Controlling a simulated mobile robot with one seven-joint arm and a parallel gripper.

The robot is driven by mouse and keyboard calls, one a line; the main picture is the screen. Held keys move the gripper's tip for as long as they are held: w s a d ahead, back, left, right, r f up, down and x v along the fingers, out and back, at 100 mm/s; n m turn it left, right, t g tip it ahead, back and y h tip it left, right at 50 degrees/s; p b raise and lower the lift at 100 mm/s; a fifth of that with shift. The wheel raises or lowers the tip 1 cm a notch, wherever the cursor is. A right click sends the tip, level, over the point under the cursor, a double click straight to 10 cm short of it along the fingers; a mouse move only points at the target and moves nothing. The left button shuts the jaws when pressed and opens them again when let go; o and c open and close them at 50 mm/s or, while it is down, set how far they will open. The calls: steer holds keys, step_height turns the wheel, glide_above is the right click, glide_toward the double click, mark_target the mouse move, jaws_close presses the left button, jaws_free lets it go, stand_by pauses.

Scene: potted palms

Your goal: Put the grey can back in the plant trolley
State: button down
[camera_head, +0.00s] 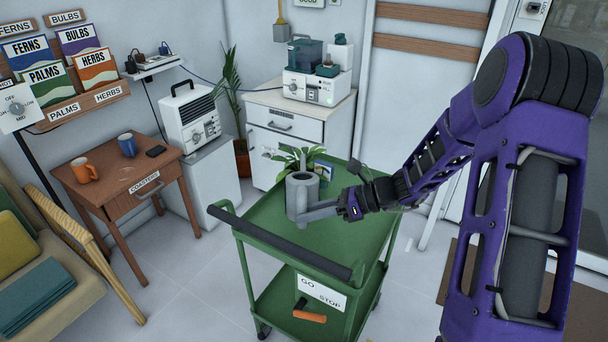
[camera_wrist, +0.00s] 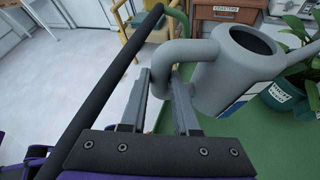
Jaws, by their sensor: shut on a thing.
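The grey can (camera_head: 302,196) is a watering can with a round open top, upright at the plant trolley's top shelf. The green plant trolley (camera_head: 265,220) has a dark push bar along its near side. My gripper (camera_head: 318,212) reaches in from the right and is shut on the can's handle. In the wrist view, the fingers of my gripper (camera_wrist: 163,92) sit on either side of the grey handle, and the can's body (camera_wrist: 232,65) is beyond them. The can's underside is hidden, so I cannot tell whether it touches the shelf.
A leafy plant in a teal pot (camera_wrist: 284,96) stands on the trolley close to the can. An orange-handled tool (camera_head: 310,317) is on the lower shelf. A wooden table (camera_head: 105,178) with two mugs and a white drawer cabinet (camera_head: 285,135) stand behind.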

steer(key=w+d+r+m+t+h+p, duration=0.1)
steer(key=w+d+m+t+p, duration=0.1)
steer(key=d+t, duration=0.2)
steer(key=m+t+h+b, duration=0.1)
steer(key=m+t+h, duration=0.1)
steer(key=t, duration=0.2)
glide_above(335, 245)
step_height(335, 245, down, 8)
steer(key=shift+w+f+b, duration=0.1)
steer(key=shift+f+b, duration=0.3)
steer(key=shift+f, duration=1.75)
steer(key=shift+f, duration=0.1)
steer(key=shift+f, duration=0.15)
steer(key=c, duration=0.7)
jaws_free()
steer(key=shift+o, duration=0.2)
